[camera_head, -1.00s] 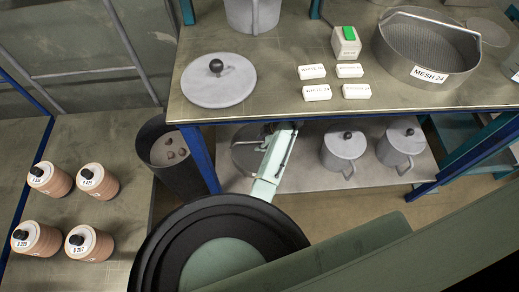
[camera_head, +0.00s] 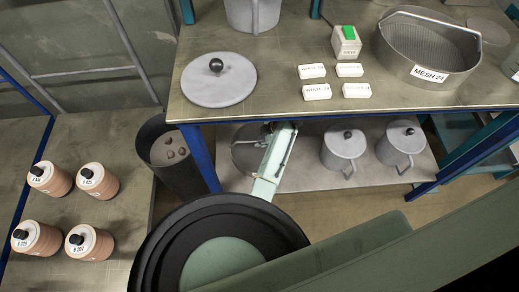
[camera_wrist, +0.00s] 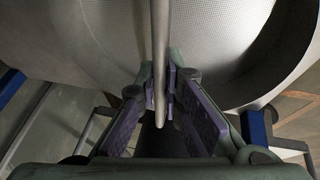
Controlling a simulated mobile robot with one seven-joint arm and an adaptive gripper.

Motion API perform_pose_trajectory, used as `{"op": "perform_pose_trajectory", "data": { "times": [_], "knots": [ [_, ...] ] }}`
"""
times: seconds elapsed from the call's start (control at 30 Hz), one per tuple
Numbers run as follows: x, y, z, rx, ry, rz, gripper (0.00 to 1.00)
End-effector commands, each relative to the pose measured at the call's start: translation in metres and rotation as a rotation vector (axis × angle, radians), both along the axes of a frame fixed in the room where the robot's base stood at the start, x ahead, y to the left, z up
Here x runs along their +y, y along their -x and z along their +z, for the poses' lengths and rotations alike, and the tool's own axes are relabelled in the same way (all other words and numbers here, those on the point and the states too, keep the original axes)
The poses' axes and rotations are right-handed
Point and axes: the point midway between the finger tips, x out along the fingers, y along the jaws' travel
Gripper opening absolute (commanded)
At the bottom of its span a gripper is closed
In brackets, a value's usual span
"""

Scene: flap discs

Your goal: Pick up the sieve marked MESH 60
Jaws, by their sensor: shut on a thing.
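In the wrist view my gripper (camera_wrist: 162,98) is shut on the thin metal handle of a sieve (camera_wrist: 225,50). The handle passes between the two purple-padded fingers. The sieve's fine mesh floor and curved metal wall fill the upper part of that view. No label shows on it there, so I cannot read its mesh number. In the head view a sieve labelled MESH 24 (camera_head: 432,76) stands on the bench at the upper right, with its handle arching up.
The bench (camera_head: 290,75) holds a grey lid (camera_head: 218,82), several white labelled blocks (camera_head: 317,92) and a box with a green button (camera_head: 346,42). Lidded jugs (camera_head: 343,147) stand on the shelf below. Brown jars (camera_head: 97,181) and a dark bin (camera_head: 166,145) are at the left.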

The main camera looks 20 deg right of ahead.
Motion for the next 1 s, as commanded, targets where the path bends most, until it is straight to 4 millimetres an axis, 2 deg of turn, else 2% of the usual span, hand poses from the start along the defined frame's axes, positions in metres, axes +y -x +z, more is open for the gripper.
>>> {"op": "perform_pose_trajectory", "data": {
  "times": [0.4,0.57,0.7,1.0],
  "knots": [
    [0.0,-0.001,0.004,-0.003,0.001,-0.001,0.0],
    [-0.001,-0.001,0.017,-0.004,0.002,0.0,0.0],
    [-0.001,-0.001,0.036,-0.005,0.004,0.0,0.0],
    [0.001,0.072,0.04,0.001,0.002,-0.002,0.0]
  ]
}}
